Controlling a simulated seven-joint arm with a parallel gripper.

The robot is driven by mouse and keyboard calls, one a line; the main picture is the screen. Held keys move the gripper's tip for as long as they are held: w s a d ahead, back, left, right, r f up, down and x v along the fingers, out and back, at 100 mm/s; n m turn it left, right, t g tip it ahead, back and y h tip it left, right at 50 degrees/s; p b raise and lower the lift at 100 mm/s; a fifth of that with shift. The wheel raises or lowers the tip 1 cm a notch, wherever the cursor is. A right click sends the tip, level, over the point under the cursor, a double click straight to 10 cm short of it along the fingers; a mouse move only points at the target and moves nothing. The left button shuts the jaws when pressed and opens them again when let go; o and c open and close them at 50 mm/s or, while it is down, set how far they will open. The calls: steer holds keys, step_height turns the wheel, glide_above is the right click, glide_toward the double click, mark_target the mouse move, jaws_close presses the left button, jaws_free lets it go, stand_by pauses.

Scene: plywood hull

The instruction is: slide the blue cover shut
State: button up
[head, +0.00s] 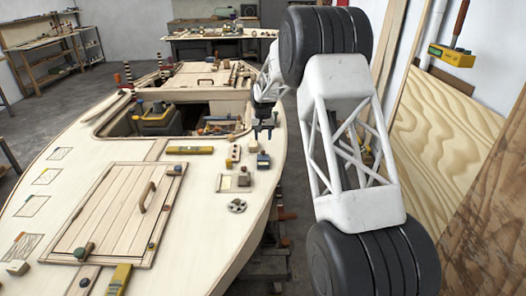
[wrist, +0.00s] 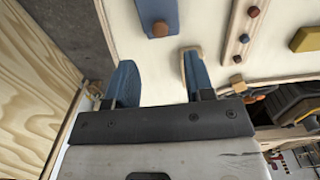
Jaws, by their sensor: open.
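The blue cover (head: 263,162) appears to be the small blue piece near the right edge of the pale deck. In the wrist view a blue piece (wrist: 152,9) with a brown knob lies at the top edge, partly cut off. My gripper (head: 263,132) is over the deck edge, just behind the blue piece in the head view. In the wrist view my gripper (wrist: 157,72) has its two blue fingers wide apart, with only bare deck between them. The blue piece lies ahead of the fingertips, apart from them. Whatever opening belongs to the cover cannot be made out.
A wooden strip with knobs (wrist: 241,36) lies right of the fingers. A yellow level (head: 190,150), a brown block (head: 244,180) and a grey wheel (head: 237,206) sit on the deck nearby. The open cockpit (head: 190,113) is behind left. A plank hatch (head: 115,210) fills the front left.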

mark_target(263, 151)
steer(key=shift+f, duration=0.1)
stand_by(0.3)
steer(key=shift+f, duration=3.8)
jaws_close()
